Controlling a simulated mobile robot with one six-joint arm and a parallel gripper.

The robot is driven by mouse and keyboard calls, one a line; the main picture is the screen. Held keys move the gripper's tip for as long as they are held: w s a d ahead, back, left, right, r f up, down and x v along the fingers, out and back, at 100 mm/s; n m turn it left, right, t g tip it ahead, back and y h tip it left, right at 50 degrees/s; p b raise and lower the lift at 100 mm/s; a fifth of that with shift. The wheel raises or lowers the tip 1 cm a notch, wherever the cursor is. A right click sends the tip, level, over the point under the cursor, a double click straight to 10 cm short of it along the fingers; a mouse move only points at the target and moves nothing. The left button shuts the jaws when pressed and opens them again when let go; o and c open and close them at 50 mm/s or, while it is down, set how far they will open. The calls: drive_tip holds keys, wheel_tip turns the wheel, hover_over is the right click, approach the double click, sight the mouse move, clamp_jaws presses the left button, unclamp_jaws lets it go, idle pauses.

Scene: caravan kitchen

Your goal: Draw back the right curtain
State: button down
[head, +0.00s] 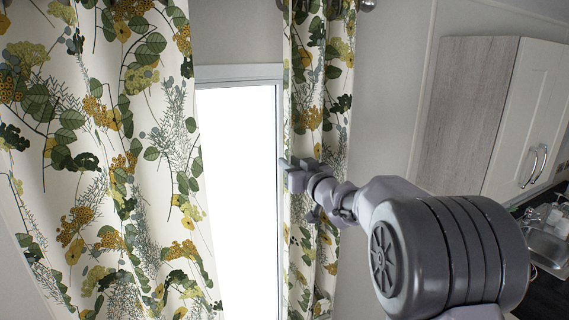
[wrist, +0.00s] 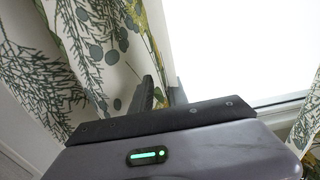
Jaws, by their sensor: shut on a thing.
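The right curtain (head: 308,90), cream with green and yellow leaf print, hangs gathered in a narrow bunch at the right side of the window. My gripper (head: 286,163) is at its left edge, about mid-height in the head view. In the wrist view my gripper (wrist: 160,92) is shut on the curtain's edge, with curtain cloth (wrist: 100,50) filling the left side. The exact pinch of cloth between the fingertips is partly hidden by the gripper body.
The left curtain (head: 100,150) hangs wide over the left of the bright window (head: 240,200). A curtain rod end (head: 366,5) shows at the top. A wall cabinet (head: 500,110) and a sink (head: 545,245) are at the right. Bare wall lies between curtain and cabinet.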

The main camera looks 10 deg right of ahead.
drive_tip(key=c, duration=1.3)
unclamp_jaws()
drive_tip(key=shift+w, duration=0.15)
drive_tip(key=b+v, duration=0.4)
drive_tip(key=v, duration=1.4)
drive_tip(key=s+d+f+m+g+h+b, duration=0.1)
drive_tip(key=s+f+m+g+h+b, duration=0.25)
drive_tip(key=f+b, duration=0.75)
drive_tip(key=s+d+f+m+h+b, duration=0.2)
drive_tip(key=s+f+m+h+b, duration=0.15)
drive_tip(key=s+f+b, duration=0.6)
drive_tip(key=s+a+f+g+y+b, duration=0.1)
drive_tip(key=s+a+f+b, duration=0.3)
drive_tip(key=f, duration=0.6)
drive_tip(key=s+a+f+g+y+b, duration=0.1)
drive_tip(key=s+a+f+g+b, duration=0.3)
drive_tip(key=s+f, duration=0.4)
drive_tip(key=s+a+f+g+y+b, duration=0.2)
drive_tip(key=s+f, duration=0.4)
drive_tip(key=f, duration=0.5)
drive_tip(key=shift+s+a+f+m+g+b, duration=0.15)
drive_tip(key=shift+a+g+b, duration=0.15)
drive_tip(key=shift+a+b, duration=0.3)
drive_tip(key=shift+w+a+f+m+g+b, duration=0.15)
drive_tip(key=shift+a+g+b, duration=0.1)
drive_tip(key=shift+a+b, duration=0.3)
